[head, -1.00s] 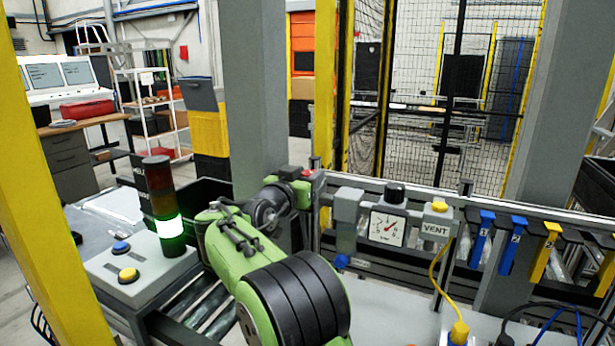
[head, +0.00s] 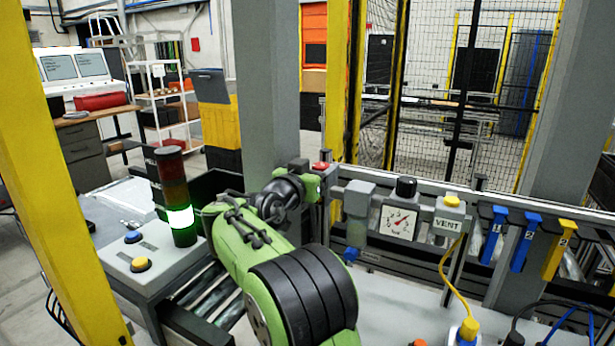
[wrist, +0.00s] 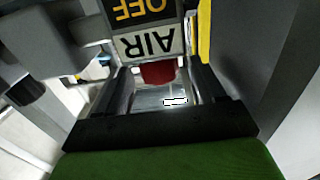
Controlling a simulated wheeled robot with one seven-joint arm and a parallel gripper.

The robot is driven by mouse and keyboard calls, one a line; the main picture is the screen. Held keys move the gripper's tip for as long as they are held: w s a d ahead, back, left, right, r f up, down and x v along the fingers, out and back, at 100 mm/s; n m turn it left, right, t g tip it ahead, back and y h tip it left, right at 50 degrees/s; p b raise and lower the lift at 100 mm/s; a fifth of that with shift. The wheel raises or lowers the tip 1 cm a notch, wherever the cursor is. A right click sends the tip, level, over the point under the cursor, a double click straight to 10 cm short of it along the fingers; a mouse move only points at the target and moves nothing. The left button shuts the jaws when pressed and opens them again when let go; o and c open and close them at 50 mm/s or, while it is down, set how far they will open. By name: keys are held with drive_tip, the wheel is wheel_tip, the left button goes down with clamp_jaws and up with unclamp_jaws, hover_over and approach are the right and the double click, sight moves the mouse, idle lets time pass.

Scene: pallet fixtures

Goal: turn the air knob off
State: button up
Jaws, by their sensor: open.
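The air knob is red and shows in the wrist view (wrist: 158,73), below a white AIR label (wrist: 147,43) and a dark plate with OFF in yellow (wrist: 140,10); both read upside down. In the head view a small red top (head: 321,166), apparently the same knob, stands at the left end of the rail fixtures. My gripper (wrist: 157,82) is open, with one dark finger on each side of the red knob. Gaps seem to show beside the knob; I cannot tell whether a finger touches it. In the head view my arm hides most of the gripper and the knob's base.
Right of the knob, the rail (head: 480,190) carries a pressure gauge (head: 400,222) with a black knob, a VENT box (head: 447,224) with a yellow cap, and blue and yellow tags. A grey post (head: 268,90) stands close behind my arm. A lit stack light (head: 180,217) stands left.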

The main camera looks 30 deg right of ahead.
drive_tip(key=b+v, duration=0.2)
drive_tip(key=v, duration=1.3)
drive_tip(key=shift+a, duration=0.1)
